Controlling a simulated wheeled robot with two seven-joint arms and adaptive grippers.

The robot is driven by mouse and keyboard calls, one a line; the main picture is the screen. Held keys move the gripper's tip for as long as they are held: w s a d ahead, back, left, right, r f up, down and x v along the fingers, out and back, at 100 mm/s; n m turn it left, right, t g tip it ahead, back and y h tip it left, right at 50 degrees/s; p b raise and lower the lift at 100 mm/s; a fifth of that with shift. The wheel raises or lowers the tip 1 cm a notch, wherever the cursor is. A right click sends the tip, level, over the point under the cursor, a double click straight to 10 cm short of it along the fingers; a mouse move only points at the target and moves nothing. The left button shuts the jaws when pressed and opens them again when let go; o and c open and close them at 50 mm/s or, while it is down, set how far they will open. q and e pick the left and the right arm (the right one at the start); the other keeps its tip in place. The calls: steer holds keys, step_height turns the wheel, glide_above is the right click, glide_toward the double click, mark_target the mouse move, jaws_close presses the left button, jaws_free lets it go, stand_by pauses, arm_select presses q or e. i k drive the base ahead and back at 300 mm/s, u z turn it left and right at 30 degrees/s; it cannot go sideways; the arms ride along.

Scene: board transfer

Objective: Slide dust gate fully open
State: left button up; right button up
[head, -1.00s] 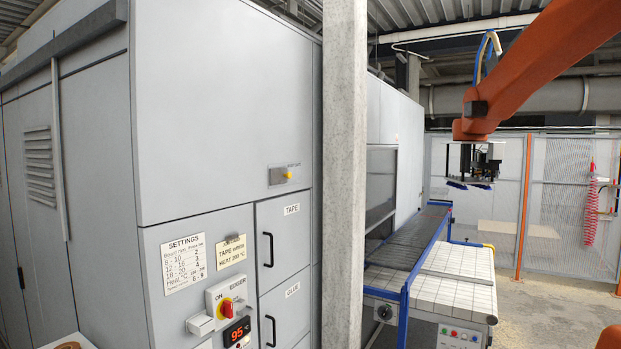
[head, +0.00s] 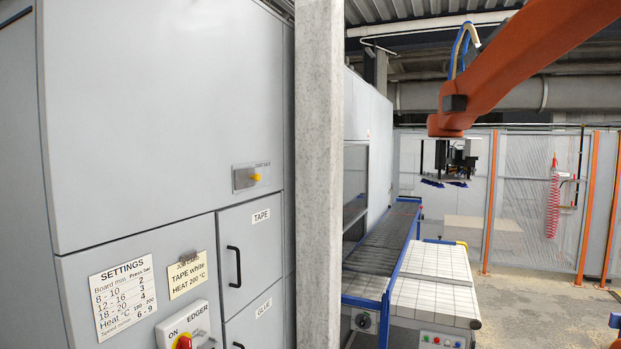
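A small metal slide plate with a yellow knob (head: 256,177) is set in the grey cabinet front (head: 165,100), above the tape door. A small label above the plate looks like the dust gate's, but it is too small to read surely. The knob is on the right part of the plate. How far the gate is open cannot be told. Neither of my grippers is in view.
A concrete post (head: 319,180) stands just right of the cabinet. Below the plate are a tape door (head: 240,255), a settings sheet (head: 124,293) and an edger switch (head: 183,337). A conveyor (head: 385,250) lies beyond the post, under an orange arm (head: 520,65).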

mark_target(243, 177)
steer(key=z, duration=0.1)
steer(key=i, duration=0.7)
steer(key=u, duration=0.6)
steer(key=i, duration=0.65)
steer(key=u, duration=0.65)
